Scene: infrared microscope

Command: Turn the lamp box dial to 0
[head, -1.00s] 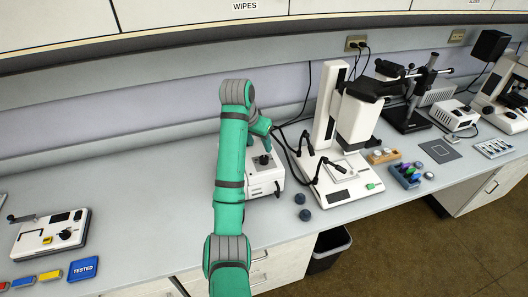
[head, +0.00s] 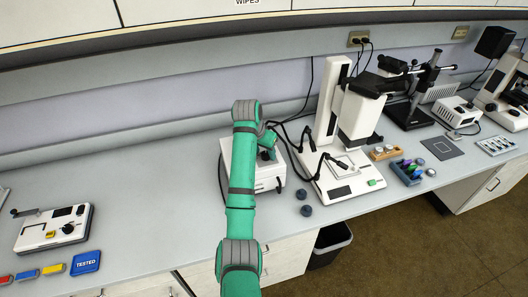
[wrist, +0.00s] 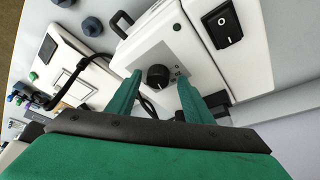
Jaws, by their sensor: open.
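The lamp box (head: 268,178) is a white box on the bench, partly hidden behind my arm in the head view. In the wrist view its top panel shows a round black dial (wrist: 158,77) with a light mark. The scale figures are too small to read. My gripper (wrist: 159,80) is open, with one green finger on each side of the dial. I cannot tell whether the fingers touch it. In the head view my gripper (head: 268,153) is over the box top. A black rocker switch (wrist: 222,25) is on a white face beside the panel.
A white microscope stand (head: 341,178) with black gooseneck lights is close on the right, cables behind. Two dark knobs (head: 305,203) lie on the bench in front. A white instrument (head: 53,228) stands at the left. The bench between it and the lamp box is clear.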

